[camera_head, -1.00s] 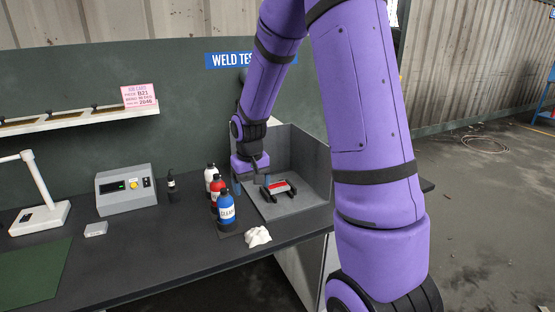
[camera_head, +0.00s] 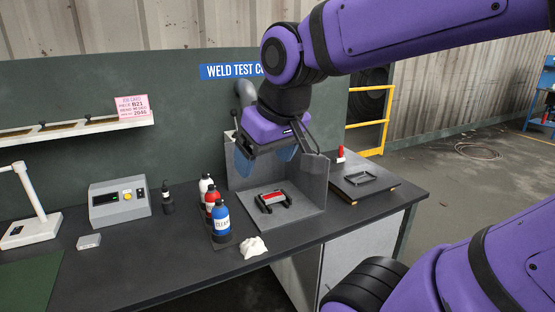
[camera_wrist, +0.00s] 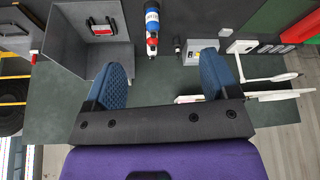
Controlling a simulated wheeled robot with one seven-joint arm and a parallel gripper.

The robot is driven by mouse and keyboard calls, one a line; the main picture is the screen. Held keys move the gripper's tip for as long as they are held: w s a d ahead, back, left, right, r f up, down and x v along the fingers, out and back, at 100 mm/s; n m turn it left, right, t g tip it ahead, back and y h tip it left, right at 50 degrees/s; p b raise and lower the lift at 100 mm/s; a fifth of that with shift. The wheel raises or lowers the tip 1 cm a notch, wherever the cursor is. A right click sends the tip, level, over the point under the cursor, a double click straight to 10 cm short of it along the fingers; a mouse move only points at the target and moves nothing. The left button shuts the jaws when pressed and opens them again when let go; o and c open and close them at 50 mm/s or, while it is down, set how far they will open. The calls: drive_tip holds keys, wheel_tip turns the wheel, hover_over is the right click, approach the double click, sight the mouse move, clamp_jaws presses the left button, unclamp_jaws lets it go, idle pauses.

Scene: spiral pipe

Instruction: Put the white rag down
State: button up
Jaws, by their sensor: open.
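The white rag (camera_head: 253,247) lies crumpled on the dark bench top, near the front edge, just right of the blue bottle in the head view. My gripper (camera_head: 268,160) is raised above the grey booth, up and away from the rag. In the wrist view my gripper (camera_wrist: 170,80) shows its two blue pads wide apart with nothing between them. I cannot make out the rag in the wrist view.
Blue (camera_head: 221,219), red and white bottles stand beside the grey booth (camera_head: 305,205), which holds a dark part with a red top (camera_head: 272,198). A grey meter box (camera_head: 120,200) stands left. A plate (camera_head: 365,182) lies on the right.

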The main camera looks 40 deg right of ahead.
drive_tip(key=s, duration=0.3)
drive_tip(key=shift+s+a+r, duration=0.35)
drive_tip(key=shift+s, duration=0.05)
idle(1.0)
